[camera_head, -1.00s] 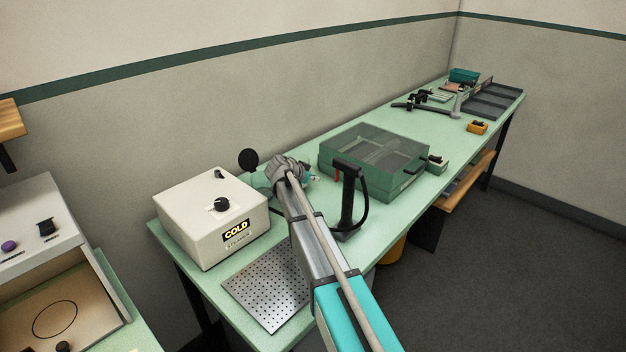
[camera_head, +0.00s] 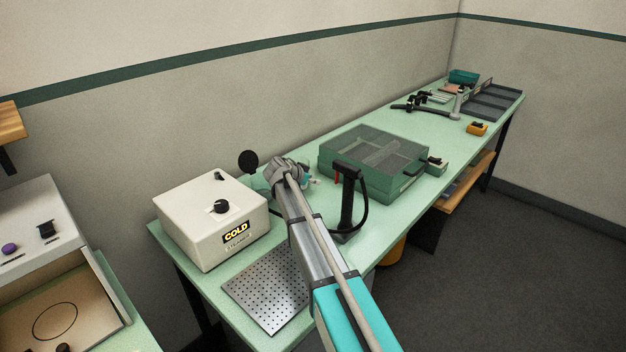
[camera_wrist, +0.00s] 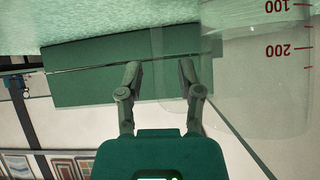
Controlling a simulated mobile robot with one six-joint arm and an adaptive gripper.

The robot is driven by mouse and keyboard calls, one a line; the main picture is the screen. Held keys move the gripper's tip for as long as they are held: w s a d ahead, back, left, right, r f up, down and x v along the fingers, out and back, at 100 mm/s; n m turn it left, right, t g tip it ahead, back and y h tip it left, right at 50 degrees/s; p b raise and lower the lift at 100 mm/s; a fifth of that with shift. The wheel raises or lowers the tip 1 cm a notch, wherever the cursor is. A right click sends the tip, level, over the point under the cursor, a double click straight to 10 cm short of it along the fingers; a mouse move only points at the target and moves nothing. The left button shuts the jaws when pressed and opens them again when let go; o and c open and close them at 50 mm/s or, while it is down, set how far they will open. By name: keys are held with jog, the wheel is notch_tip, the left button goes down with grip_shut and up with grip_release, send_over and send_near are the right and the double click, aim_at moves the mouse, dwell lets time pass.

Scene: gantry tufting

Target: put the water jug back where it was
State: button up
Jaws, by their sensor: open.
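The water jug (camera_wrist: 262,85) is a clear vessel with red marks reading 100 and 200, at the right of the wrist view. Its left edge lies close to the right finger; I cannot tell if they touch. My gripper (camera_wrist: 160,68) is open, and no object shows clearly held between its fingers. A green block-like form (camera_wrist: 85,75) lies beyond the fingertips. In the head view my gripper (camera_head: 306,172) is mostly hidden by my wrist, behind the black upright handle. I cannot make out the jug there.
A white box labelled COLD (camera_head: 205,222) stands left of my arm, with a perforated metal plate (camera_head: 262,292) in front. A green case with a clear lid (camera_head: 372,160) stands to the right. Tools and dark trays (camera_head: 492,100) fill the far end.

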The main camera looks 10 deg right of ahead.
jog(key=p+v, duration=0.3)
jog(key=v, duration=0.4)
jog(key=shift+p, duration=0.3)
dwell(0.3)
